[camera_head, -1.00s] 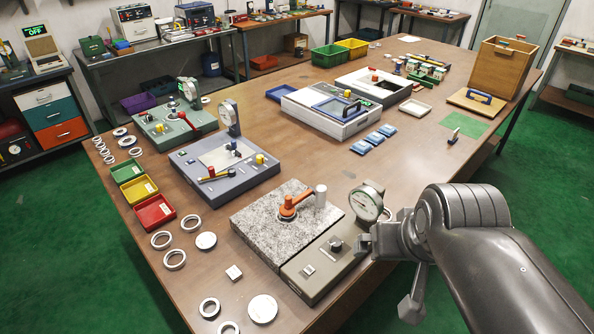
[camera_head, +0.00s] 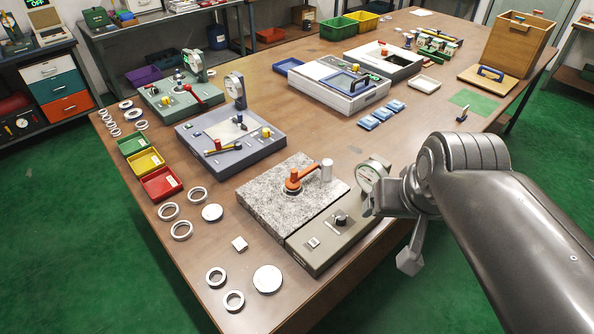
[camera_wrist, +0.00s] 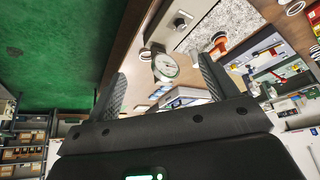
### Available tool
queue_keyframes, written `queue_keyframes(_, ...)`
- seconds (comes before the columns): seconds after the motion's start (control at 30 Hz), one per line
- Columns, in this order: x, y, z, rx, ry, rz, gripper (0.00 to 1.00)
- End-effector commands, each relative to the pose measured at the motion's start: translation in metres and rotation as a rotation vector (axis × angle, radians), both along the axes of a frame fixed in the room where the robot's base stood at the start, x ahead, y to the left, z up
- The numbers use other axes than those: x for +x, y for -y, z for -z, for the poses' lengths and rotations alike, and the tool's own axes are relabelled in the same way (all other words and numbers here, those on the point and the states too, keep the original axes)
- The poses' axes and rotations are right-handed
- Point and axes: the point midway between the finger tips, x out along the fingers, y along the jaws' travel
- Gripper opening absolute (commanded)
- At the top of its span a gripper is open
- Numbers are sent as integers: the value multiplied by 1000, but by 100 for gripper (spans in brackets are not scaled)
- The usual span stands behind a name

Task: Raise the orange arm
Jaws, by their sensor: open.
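The orange arm (camera_head: 305,174) lies low over the speckled granite plate (camera_head: 262,200) of the nearest station. One end is on a round dark-and-orange hub, the other by a grey cylinder (camera_head: 326,170). The orange arm also shows in the wrist view (camera_wrist: 217,46), beyond the right finger. My gripper (camera_wrist: 160,70) is open and empty, its two fingers wide apart. In the head view it is past the station's right edge, beside the dial gauge (camera_head: 371,177) and apart from the orange arm. The gauge appears between the fingers in the wrist view.
The station's grey-green panel (camera_head: 325,240) carries a black knob (camera_head: 340,221) and a white switch. Metal rings and discs (camera_head: 267,279) lie at the table's front left. A blue-grey station (camera_head: 230,142) stands behind. Green floor is open right of the table.

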Motion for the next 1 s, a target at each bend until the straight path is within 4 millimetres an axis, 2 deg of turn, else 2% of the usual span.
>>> queue_keyframes(0.03,11,-3,-3,10,-20,8,75)
queue_keyframes(0.23,60,-21,-16,55,-95,65,58)
queue_keyframes(0.43,112,-44,-17,88,-173,131,42)
queue_keyframes(0.73,188,-88,1,113,-286,234,41)
queue_keyframes(1.0,249,-137,38,112,-379,333,41)
